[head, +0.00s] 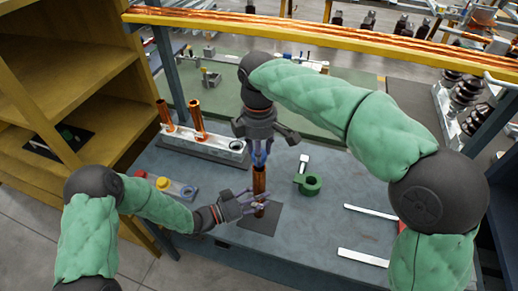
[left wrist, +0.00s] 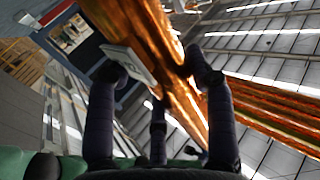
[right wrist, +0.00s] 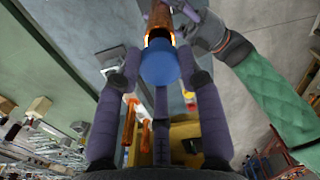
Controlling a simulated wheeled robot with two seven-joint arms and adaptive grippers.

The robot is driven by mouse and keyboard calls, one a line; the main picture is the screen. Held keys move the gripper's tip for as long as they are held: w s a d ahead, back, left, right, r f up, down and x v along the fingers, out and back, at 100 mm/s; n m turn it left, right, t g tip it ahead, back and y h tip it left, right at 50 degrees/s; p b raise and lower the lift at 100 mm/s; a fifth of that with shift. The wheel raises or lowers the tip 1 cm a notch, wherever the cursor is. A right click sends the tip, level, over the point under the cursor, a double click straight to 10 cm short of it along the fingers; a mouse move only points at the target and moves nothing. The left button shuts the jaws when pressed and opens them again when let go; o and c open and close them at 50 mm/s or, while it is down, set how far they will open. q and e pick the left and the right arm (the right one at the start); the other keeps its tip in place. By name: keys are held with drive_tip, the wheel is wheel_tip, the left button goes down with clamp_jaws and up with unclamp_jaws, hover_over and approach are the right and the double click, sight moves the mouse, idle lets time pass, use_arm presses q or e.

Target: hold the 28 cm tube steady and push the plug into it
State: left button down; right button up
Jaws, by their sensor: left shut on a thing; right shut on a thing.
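The copper tube (head: 260,181) stands upright over a dark mat (head: 262,224) on the grey table. My left gripper (head: 248,204) is shut around its lower part; the tube fills the left wrist view (left wrist: 165,60) between the fingers. My right gripper (head: 262,152) is above the tube, pointing down and shut on the plug. The plug shows as a blue rounded piece (right wrist: 160,66) between the fingertips in the right wrist view. The tube's open mouth (right wrist: 159,36) is right beside the plug there; whether they touch, I cannot tell. In the head view the fingers mostly hide the plug.
A grey rack (head: 207,146) with two copper tubes (head: 198,120) stands at the back left. A green ring-shaped tool (head: 308,184) lies right of the tube. Metal strips (head: 364,257) lie at the right. A small tray with yellow and blue parts (head: 175,188) sits at the left.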

drive_tip(key=shift+f, duration=1.95)
idle(0.3)
drive_tip(key=o, duration=1)
wheel_tip(320, 180, up, 12)
use_arm(q)
drive_tip(key=shift+c, duration=1.9)
unclamp_jaws()
